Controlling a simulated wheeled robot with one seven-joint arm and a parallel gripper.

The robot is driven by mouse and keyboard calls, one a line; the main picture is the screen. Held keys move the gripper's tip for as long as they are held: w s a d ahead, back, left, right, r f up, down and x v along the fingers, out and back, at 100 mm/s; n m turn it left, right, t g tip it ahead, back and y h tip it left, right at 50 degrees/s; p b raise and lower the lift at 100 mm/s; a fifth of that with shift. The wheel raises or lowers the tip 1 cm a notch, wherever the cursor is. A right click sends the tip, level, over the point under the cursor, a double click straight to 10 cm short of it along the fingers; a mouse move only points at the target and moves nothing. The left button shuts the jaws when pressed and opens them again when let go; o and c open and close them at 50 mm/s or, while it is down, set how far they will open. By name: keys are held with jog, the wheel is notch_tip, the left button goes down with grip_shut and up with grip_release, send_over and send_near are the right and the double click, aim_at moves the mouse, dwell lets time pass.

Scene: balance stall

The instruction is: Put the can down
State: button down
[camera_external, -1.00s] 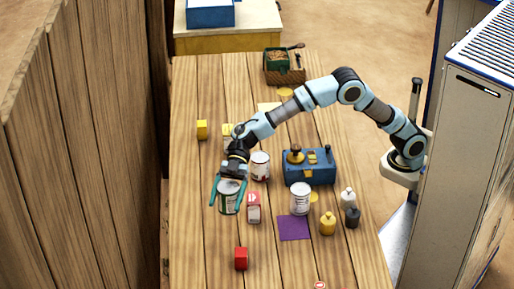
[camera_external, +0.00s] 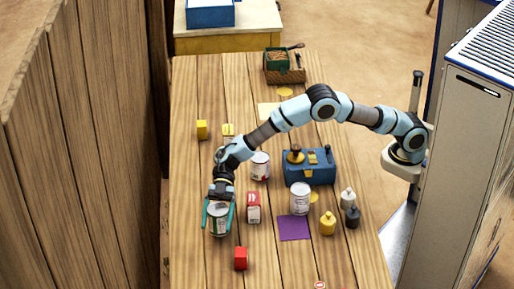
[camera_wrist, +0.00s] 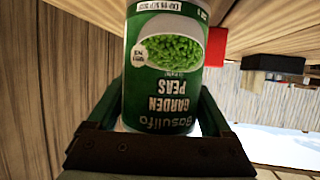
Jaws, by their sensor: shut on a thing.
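The can is a green and white tin of garden peas (camera_external: 218,221). It stands between the fingers of my gripper (camera_external: 217,217), over the left front part of the wooden table. In the wrist view the can (camera_wrist: 165,65) fills the middle, with its label upside down, and my gripper's fingers (camera_wrist: 160,118) hold it on both sides. My gripper is shut on the can. The can looks upright and low; I cannot tell whether its base touches the table.
A red block (camera_external: 241,258) lies close in front and to the right. A red and white carton (camera_external: 253,207) stands right of the can. Another can (camera_external: 260,166), a blue scale (camera_external: 309,167) and a purple square (camera_external: 294,228) are farther right. The table's left edge is near.

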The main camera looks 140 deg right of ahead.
jog(key=shift+f, duration=1.2)
jog(key=shift+f, duration=0.1)
grip_release()
jog(key=shift+f, duration=0.1)
jog(key=b+v, duration=0.1)
jog(key=v, duration=1.1)
